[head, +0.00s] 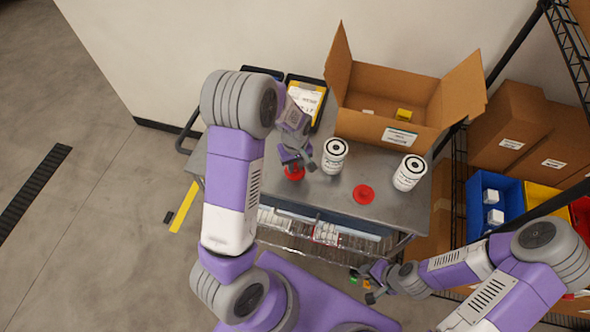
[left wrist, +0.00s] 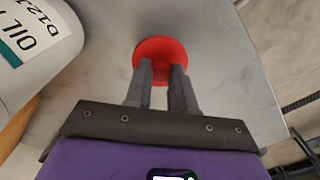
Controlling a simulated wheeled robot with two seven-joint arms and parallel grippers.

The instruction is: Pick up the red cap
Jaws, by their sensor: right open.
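One red cap (head: 294,174) is a flat disc near the left part of the metal cart's top. A second red cap (head: 363,194) lies further right, near the front edge. My left gripper (head: 297,163) is right at the first cap. In the left wrist view its fingers (left wrist: 163,72) stand close together over the cap (left wrist: 160,50), with red showing in the narrow gap. I cannot tell whether they grip it; the fingertips' contact is hidden. My right gripper (head: 371,284) is open and empty, low in front of the cart.
Two white canisters stand on the cart (head: 325,193), one (head: 334,156) close to the right of my left gripper, the other (head: 409,173) further right. An open cardboard box (head: 385,132) stands behind them. A shelf with blue bins (head: 475,190) is at the right.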

